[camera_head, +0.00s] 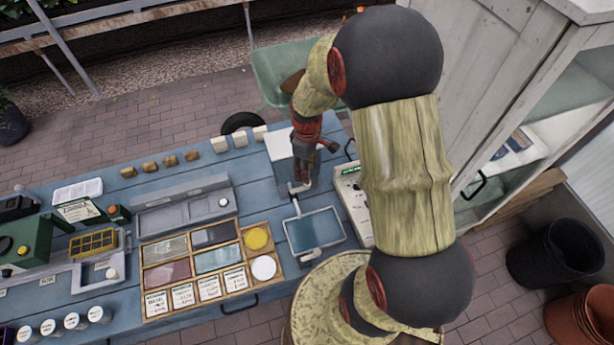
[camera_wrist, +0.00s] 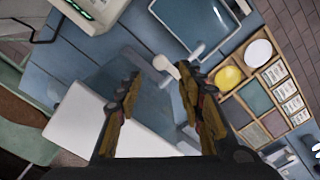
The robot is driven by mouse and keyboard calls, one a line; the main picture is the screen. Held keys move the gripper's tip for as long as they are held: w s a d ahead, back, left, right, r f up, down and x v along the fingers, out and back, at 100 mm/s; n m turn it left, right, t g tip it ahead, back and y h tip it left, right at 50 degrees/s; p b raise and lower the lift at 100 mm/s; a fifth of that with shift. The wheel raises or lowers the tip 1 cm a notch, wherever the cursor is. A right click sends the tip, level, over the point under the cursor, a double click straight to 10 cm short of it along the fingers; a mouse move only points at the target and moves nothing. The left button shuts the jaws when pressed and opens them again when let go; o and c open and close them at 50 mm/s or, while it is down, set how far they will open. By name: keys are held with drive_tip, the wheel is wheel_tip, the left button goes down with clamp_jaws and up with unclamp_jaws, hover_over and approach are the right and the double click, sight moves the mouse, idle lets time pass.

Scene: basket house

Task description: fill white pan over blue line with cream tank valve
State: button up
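The white pan (camera_head: 344,238), a shallow rectangular tray with a light rim and dark blue-grey inside, sits on the blue table; it also shows at the top of the wrist view (camera_wrist: 226,41). A blue line and the fill level cannot be made out. The tank (camera_head: 283,172) is see-through with a white top, and stands behind the pan; it also shows in the wrist view (camera_wrist: 113,80). Its pale valve (camera_wrist: 168,72) faces the pan. My gripper (camera_wrist: 160,78) is open, its fingertips spread on either side near the valve. Contact cannot be told. The head view shows my gripper (camera_head: 302,180) above the valve.
A wooden divided box (camera_head: 205,262) with coloured panels, a yellow disc (camera_head: 256,238) and a white disc (camera_head: 264,268) lies left of the pan. A white device (camera_head: 353,203) stands close on the right. Several small blocks line the table's back edge.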

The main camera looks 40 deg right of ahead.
drive_tip(key=shift+r, duration=2.7)
drive_tip(key=shift+m, duration=0.3)
